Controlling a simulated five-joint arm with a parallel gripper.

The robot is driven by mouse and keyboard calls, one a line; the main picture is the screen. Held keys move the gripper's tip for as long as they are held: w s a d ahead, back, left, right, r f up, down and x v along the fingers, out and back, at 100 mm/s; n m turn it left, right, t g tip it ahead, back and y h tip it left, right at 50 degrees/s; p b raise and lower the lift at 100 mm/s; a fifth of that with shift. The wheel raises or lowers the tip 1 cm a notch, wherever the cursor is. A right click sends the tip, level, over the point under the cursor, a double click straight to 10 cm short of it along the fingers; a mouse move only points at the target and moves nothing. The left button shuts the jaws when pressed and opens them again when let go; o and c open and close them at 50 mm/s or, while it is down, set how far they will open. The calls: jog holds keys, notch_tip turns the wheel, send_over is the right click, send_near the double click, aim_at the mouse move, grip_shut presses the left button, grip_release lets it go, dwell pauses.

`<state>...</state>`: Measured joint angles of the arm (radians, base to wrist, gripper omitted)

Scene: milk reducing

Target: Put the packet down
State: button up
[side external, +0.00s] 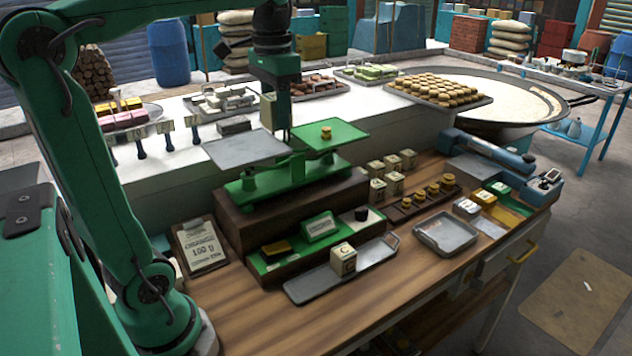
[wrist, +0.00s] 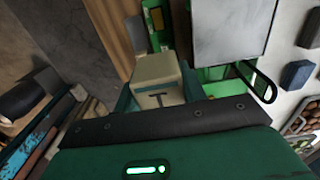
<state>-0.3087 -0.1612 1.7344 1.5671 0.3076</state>
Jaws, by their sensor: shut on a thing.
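My gripper (side external: 284,132) hangs point-down over the green balance scale (side external: 270,186), just right of its left pan. In the wrist view, a cream packet with a dark mark (wrist: 158,82) sits between the fingers of my gripper (wrist: 157,92), which are shut on it. The scale's bare grey left pan (side external: 243,150) also shows beside the packet in the wrist view (wrist: 232,32).
A similar cream packet (side external: 343,259) stands on a long grey tray (side external: 330,277) at the front. Several more packets (side external: 386,178) stand right of the scale, beside a rack of brass weights (side external: 420,200). An empty metal tray (side external: 447,236) lies further right. A clipboard (side external: 203,245) leans at left.

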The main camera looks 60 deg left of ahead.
jog(key=s+d+f, duration=0.2)
jog(key=d+f, duration=1.5)
jog(key=d, duration=0.4)
jog(key=s+d+f, duration=0.5)
jog(key=s+f, duration=0.1)
jog(key=f, duration=0.1)
jog(key=shift+s+d, duration=0.2)
jog(key=shift+s, duration=0.15)
send_over(330, 318)
notch_tip(330, 318, down, 7)
jog(key=shift+f, duration=0.1)
jog(key=shift+f, duration=1.85)
